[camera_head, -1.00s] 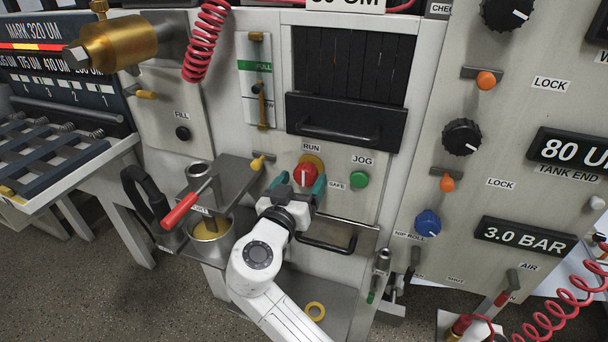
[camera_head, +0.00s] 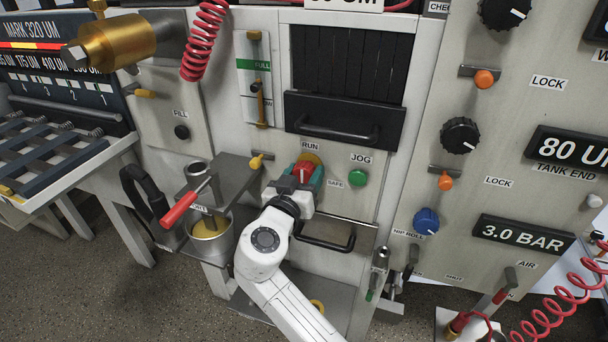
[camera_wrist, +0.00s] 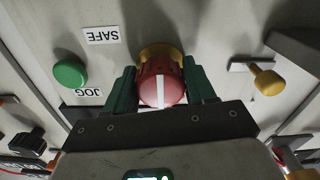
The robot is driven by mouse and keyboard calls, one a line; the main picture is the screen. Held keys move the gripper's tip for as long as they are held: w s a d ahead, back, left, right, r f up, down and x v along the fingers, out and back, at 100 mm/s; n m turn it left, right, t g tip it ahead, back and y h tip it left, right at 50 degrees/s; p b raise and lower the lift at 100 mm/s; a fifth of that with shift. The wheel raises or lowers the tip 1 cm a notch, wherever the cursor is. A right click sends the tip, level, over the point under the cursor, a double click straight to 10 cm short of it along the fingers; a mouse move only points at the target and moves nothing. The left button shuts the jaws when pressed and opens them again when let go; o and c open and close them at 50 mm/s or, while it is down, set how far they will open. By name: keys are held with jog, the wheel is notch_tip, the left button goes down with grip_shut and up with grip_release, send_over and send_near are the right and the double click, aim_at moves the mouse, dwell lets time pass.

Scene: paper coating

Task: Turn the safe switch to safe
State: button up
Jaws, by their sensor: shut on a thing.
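The safe switch is a red knob (camera_head: 303,170) with a white pointer line, on a yellow ring between the RUN label (camera_head: 311,147) and the SAFE label (camera_head: 335,184). In the wrist view the red knob (camera_wrist: 161,82) sits between my two green fingers, with its white line running straight along the picture's vertical. My gripper (camera_head: 303,178) is shut on the knob, one finger on each side. In the wrist view the SAFE label (camera_wrist: 102,36) is upside down at the upper left, clear of my gripper (camera_wrist: 162,88).
A green JOG button (camera_head: 358,178) is close on the right. A yellow-knobbed lever (camera_head: 257,161) is close on the left. A black handle (camera_head: 328,236) is below. A red-handled lever (camera_head: 180,208) stands over a pot at the lower left.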

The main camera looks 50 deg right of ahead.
jog(key=shift+c, duration=1.1)
jog(key=n+p, duration=0.1)
jog(key=n, duration=0.3)
jog(key=shift+n, duration=0.3)
jog(key=n+p, duration=0.2)
jog(key=n, duration=0.2)
jog(key=shift+s+r+n, duration=0.1)
jog(key=shift+r+n, duration=0.05)
jog(key=shift+n, duration=0.15)
jog(key=n+p, duration=0.3)
jog(key=n, duration=0.2)
jog(key=shift+r, duration=0.1)
jog(key=shift+n+p, duration=1.35)
jog(key=shift+n, duration=0.55)
